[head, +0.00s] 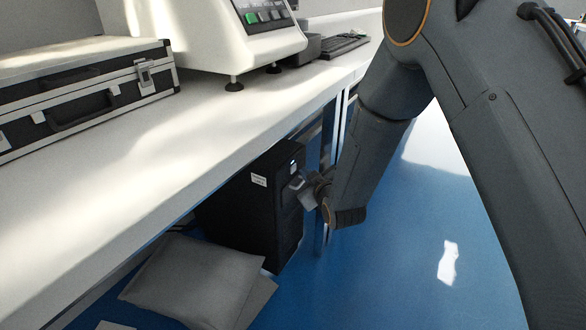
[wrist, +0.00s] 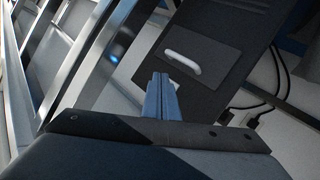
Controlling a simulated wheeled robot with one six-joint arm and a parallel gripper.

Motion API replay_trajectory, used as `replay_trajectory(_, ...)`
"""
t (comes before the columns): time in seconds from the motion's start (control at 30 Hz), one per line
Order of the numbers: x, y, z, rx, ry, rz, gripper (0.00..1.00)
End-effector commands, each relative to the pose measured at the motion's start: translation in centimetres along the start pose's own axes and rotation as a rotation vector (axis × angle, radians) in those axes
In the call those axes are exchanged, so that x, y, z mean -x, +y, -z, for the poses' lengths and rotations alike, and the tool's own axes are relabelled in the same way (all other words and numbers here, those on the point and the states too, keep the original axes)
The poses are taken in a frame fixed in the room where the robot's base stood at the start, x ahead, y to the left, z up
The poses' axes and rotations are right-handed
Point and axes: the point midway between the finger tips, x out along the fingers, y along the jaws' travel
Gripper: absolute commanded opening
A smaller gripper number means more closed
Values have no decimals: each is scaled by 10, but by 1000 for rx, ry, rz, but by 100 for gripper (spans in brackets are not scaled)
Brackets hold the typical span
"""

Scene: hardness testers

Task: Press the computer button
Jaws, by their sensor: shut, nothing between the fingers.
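The computer (head: 245,212) is a black tower standing on the floor under the bench, with a white label on its side. A small pale bluish mark (head: 293,165) shows near the top of its front. My gripper (head: 297,184) is shut and empty, in front of the upper part of the tower; I cannot tell whether it touches. In the wrist view, my gripper's fingers (wrist: 160,82) are together, pointing at a dark panel (wrist: 205,70) with a white rounded bar. A small blue glow (wrist: 115,56) lies to the left of the fingertips. The button itself is not clearly distinguishable.
The white bench (head: 190,135) overhangs the tower, with metal legs close to my arm. A black case (head: 85,95), a white tester (head: 235,40) and a keyboard (head: 343,46) are on it. Grey bags (head: 195,280) lie beside the tower. Blue floor at right is clear.

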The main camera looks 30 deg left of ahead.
Motion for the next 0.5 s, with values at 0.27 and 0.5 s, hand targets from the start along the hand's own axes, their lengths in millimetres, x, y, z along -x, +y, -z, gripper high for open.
replay_trajectory(0.27, 1, 0, -1, 0, 0, 0, 0)
replay_trajectory(0.5, 11, 9, -8, 0, -2, -1, 0)
